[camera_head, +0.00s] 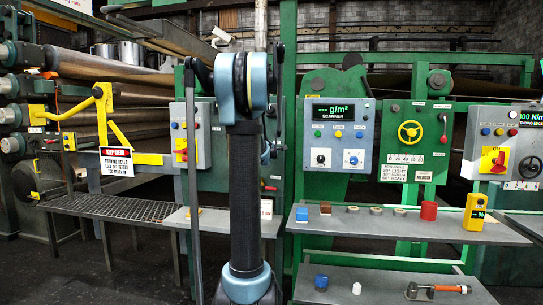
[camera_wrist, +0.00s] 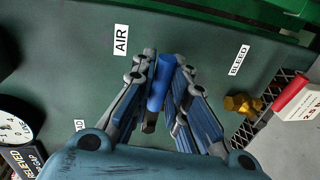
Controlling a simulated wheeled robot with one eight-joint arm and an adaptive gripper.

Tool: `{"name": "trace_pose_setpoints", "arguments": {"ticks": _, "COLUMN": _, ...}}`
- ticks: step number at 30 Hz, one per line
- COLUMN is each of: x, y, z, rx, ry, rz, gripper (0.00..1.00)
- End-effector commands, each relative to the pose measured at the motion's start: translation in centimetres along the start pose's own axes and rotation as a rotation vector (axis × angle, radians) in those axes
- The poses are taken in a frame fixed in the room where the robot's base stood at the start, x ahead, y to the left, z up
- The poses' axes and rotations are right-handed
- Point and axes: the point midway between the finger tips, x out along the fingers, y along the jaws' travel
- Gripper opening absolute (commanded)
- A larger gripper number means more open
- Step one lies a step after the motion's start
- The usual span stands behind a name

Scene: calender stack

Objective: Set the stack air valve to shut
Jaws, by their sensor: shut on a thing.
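My gripper (camera_wrist: 160,80) shows in the wrist view, shut on a blue valve handle (camera_wrist: 158,82) beside the AIR label (camera_wrist: 121,40). The blue handle runs between the two finger pads, and its lower end is dark. I take it for the stack air valve's handle, from the label. The valve body is mostly hidden by my fingers, and I cannot tell the valve's setting. In the head view my own arm covers this part of the green panel, so neither gripper nor blue handle shows there.
In the wrist view a brass fitting (camera_wrist: 243,104) sits near the BLEED label (camera_wrist: 239,60), with a red-and-white tag (camera_wrist: 296,97) to its right. A round gauge (camera_wrist: 18,140) is at the left. In the head view a grey shelf (camera_head: 400,222) with small objects extends right.

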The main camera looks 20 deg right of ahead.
Motion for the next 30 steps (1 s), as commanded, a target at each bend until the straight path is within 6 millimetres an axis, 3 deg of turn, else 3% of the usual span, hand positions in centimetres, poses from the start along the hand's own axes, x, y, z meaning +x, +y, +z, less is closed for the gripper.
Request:
{"name": "trace_pose_setpoints", "arguments": {"ticks": 6, "x": -0.2, "y": -0.5, "z": 0.2, "rx": -0.002, "ry": -0.007, "rz": -0.007, "gripper": 0.00}}
{"name": "trace_pose_setpoints", "arguments": {"ticks": 7, "x": -0.2, "y": -0.5, "z": 0.2, "rx": -0.002, "ry": -0.007, "rz": -0.007, "gripper": 0.16}}
{"name": "trace_pose_setpoints", "arguments": {"ticks": 9, "x": -0.2, "y": -0.5, "z": 0.2, "rx": -0.002, "ry": -0.007, "rz": -0.007, "gripper": 0.32}}
{"name": "trace_pose_setpoints", "arguments": {"ticks": 10, "x": -0.2, "y": -0.5, "z": 0.2, "rx": -0.002, "ry": -0.007, "rz": -0.006, "gripper": 0.34}}
{"name": "trace_pose_setpoints", "arguments": {"ticks": 22, "x": -0.5, "y": -0.2, "z": 0.0, "rx": -0.002, "ry": -0.003, "rz": -0.003, "gripper": 0.34}}
{"name": "trace_pose_setpoints", "arguments": {"ticks": 30, "x": -3.5, "y": -0.3, "z": -0.1, "rx": -0.002, "ry": -0.003, "rz": -0.004, "gripper": 0.34}}
